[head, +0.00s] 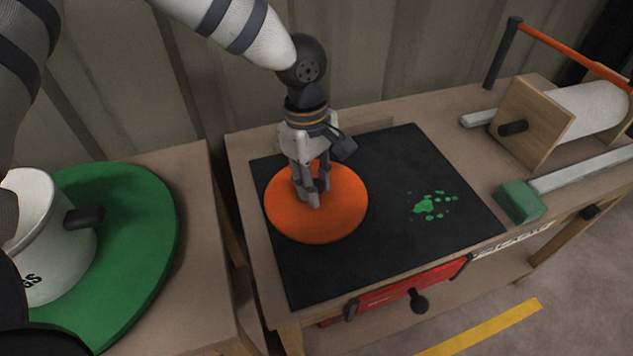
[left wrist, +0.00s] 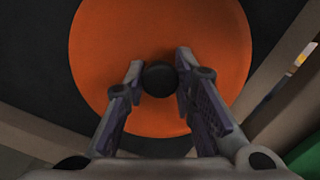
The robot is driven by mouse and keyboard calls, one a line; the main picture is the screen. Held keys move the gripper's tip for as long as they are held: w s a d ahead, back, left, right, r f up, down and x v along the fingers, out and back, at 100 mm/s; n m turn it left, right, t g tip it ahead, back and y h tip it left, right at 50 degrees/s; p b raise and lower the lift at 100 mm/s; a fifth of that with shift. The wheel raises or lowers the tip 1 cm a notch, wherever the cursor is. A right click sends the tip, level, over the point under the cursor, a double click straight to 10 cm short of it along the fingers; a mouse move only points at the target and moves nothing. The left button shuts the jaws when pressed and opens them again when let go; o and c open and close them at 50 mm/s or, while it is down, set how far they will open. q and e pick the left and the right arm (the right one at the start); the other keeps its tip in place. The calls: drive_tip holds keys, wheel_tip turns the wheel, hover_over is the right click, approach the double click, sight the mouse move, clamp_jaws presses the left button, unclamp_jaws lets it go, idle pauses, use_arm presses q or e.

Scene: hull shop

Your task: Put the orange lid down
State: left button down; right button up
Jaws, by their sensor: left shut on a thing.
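The orange lid (head: 340,215) is a round disc over the left part of a black mat (head: 400,255) on the workbench. I cannot tell for sure whether it touches the mat. My left gripper (head: 313,198) reaches down over the lid's middle. In the left wrist view the lid (left wrist: 110,60) fills the upper middle, and its dark round knob (left wrist: 160,79) sits between the fingers of my left gripper (left wrist: 160,88), which is shut on it. My right gripper is not in view.
Green splatter (head: 428,205) marks the mat's right part. A green block (head: 520,203) and a roll in a wooden frame (head: 535,120) are at the bench's right. On the left table (head: 195,230), a white pot (head: 60,250) stands on a green disc (head: 150,215). A red drawer (head: 390,292) is under the bench.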

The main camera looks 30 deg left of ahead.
use_arm(q)
drive_tip(key=shift+f, duration=0.1)
drive_tip(key=c, duration=1.3)
unclamp_jaws()
drive_tip(key=shift+c, duration=0.2)
wheel_tip(320, 180, up, 12)
drive_tip(key=a+p, duration=0.1)
drive_tip(key=shift+w+a, duration=0.15)
drive_tip(key=shift+a, duration=0.05)
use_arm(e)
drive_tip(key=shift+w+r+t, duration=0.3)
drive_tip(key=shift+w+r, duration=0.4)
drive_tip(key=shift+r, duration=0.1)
